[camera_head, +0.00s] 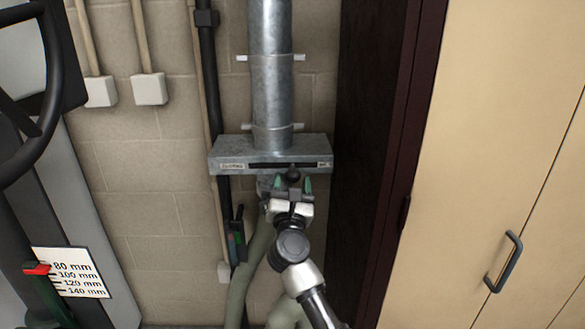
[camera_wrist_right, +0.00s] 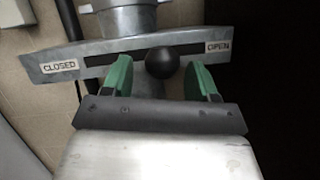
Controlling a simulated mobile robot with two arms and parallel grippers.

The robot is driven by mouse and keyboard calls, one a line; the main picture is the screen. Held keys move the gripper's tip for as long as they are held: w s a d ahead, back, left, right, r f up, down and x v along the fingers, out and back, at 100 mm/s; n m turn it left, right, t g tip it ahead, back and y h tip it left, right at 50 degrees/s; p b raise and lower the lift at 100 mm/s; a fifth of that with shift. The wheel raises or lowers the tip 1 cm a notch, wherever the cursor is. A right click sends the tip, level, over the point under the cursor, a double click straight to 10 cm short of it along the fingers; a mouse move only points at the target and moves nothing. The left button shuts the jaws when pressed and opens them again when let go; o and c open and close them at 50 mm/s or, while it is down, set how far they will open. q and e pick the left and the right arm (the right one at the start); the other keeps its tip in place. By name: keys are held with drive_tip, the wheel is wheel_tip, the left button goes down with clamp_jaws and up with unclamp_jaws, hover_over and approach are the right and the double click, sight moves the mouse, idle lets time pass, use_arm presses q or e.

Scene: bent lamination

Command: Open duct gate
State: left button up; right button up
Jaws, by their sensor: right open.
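The duct gate (camera_head: 230,157) is a grey metal box across a vertical galvanised duct on the block wall. It also shows in the right wrist view (camera_wrist_right: 128,47), with a dark slot, a CLOSED label (camera_wrist_right: 60,66) at its left end and an OPEN label (camera_wrist_right: 217,47) at its right end. A round black knob (camera_wrist_right: 162,62) stands at the slot, right of its middle, between the labels. My right gripper (camera_head: 293,184) is open, its green fingertips on either side of the knob. I cannot tell whether either finger touches it. My left gripper is not in view.
A galvanised pipe (camera_head: 271,80) rises above the gate and a flexible hose (camera_head: 250,270) hangs below. A dark panel stands close on the right, beside a beige cabinet (camera_head: 480,120) with a handle (camera_head: 503,262). A machine with a thickness scale (camera_head: 72,272) stands at left.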

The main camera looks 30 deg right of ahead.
sight(293, 171)
drive_tip(key=shift+x, duration=1.9)
